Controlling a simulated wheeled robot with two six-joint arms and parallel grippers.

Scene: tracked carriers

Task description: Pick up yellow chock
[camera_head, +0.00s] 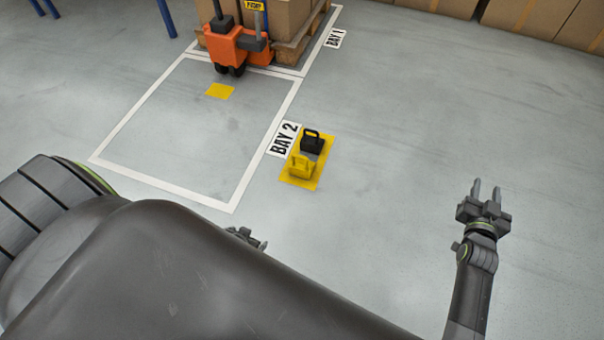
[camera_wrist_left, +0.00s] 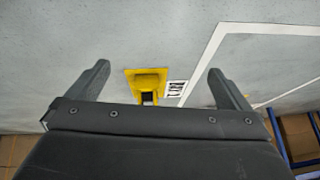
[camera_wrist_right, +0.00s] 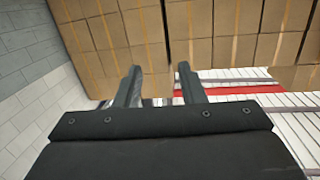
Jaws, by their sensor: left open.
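The yellow chock (camera_head: 300,166) stands on the near part of a yellow floor mat (camera_head: 327,149), beside a black chock (camera_head: 312,142) with a loop handle. My left gripper (camera_head: 250,238) shows only partly beyond my dark body, nearer to me than the mat and apart from it. In the left wrist view its fingers (camera_wrist_left: 158,67) are wide open and empty, with the yellow chock (camera_wrist_left: 148,80) ahead between them, at some distance. My right gripper (camera_head: 487,186) is well to the right of the mat, its fingers apart with nothing between them.
A white-outlined bay with a "BAY 2" sign (camera_head: 284,139) lies left of the mat. An orange pallet truck (camera_head: 232,46) stands at a loaded pallet (camera_head: 296,46) behind. Cartons (camera_head: 540,16) line the back right. The floor between mat and right gripper is clear.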

